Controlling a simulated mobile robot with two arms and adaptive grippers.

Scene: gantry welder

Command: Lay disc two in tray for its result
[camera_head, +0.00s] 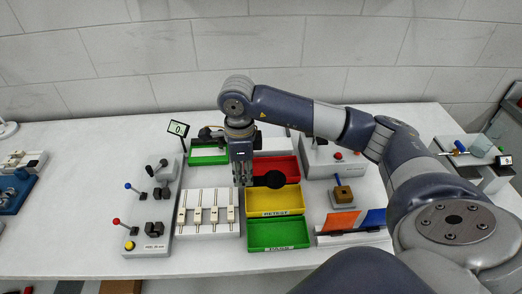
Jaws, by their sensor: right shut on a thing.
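My right gripper (242,182) points down between the white slotted fixture and the coloured trays. It is shut on a black disc (272,179), which sticks out to the right of the fingers. The disc appears over the border between the red tray (291,165) and the yellow tray (264,196); its height above them is hard to tell. The yellow tray's label seems to read "RETEST". A green tray (279,233) lies in front, with a label too small to read. My left gripper is not in view.
Left stands the white fixture (208,228) with several upright slots, then a grey lever unit (148,243). A small display (178,129) seems to show 0. Another green tray (208,157) is behind.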

